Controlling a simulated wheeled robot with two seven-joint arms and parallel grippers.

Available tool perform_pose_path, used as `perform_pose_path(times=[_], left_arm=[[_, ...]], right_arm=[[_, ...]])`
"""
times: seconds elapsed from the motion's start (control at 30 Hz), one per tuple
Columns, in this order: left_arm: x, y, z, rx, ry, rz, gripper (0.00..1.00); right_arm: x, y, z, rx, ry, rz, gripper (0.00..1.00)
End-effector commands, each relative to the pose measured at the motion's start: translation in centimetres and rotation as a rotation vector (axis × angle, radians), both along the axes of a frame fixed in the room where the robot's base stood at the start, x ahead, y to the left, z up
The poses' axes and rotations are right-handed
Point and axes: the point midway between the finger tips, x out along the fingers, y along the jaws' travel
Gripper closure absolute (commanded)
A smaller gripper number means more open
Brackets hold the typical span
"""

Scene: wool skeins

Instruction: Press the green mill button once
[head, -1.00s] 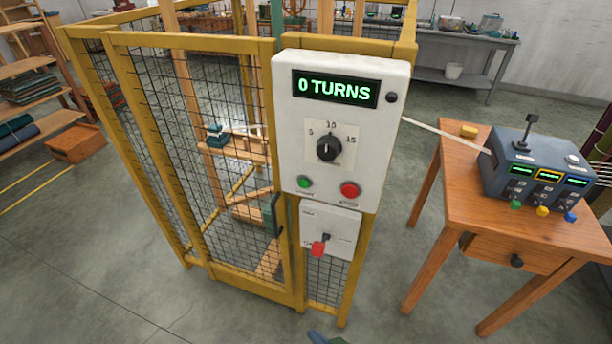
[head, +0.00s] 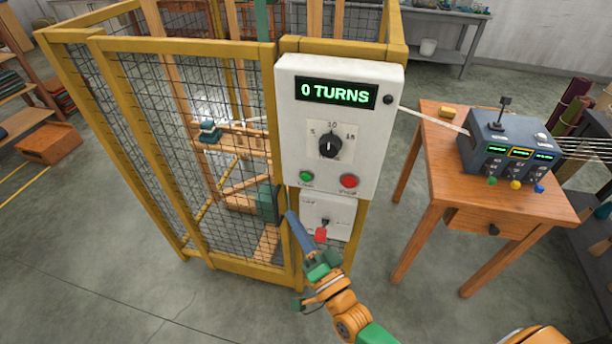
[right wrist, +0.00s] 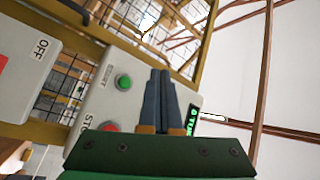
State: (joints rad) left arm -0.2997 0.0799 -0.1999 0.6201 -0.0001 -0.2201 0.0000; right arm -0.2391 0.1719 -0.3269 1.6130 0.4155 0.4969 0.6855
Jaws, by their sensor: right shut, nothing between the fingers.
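The green mill button (head: 306,176) sits at the lower left of the white control box (head: 388,130), left of the red button (head: 349,181). The box's display (head: 336,94) reads "0 TURNS", and its dial (head: 330,145) points near 10. My right gripper (head: 290,215) is shut and empty, below and a little left of the green button, apart from it in the head view. In the right wrist view the shut fingers (right wrist: 161,75) point up past the green button (right wrist: 124,82), which lies just left of them. The left gripper is not in view.
A yellow-framed mesh cage (head: 150,45) stands behind and left of the box. Below the box is a white switch panel with a red-handled lever (head: 320,235), close to my right gripper. A wooden table (head: 440,180) with a grey console (head: 510,145) stands at right.

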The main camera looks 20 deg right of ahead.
Motion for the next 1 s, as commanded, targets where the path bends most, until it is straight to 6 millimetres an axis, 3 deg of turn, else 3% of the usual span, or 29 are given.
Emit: perform_pose_path(times=[0.27, 0.8, 1.0], left_arm=[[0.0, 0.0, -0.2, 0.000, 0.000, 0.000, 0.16], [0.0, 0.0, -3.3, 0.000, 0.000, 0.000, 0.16], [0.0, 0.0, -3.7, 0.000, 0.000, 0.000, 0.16]], right_arm=[[0.2, -0.2, -0.2, -0.003, 0.001, 0.000, 1.00], [6.1, -4.1, -0.4, -0.005, 0.000, 0.001, 1.00], [7.2, -4.9, -0.2, -0.003, 0.002, -0.001, 1.00]])
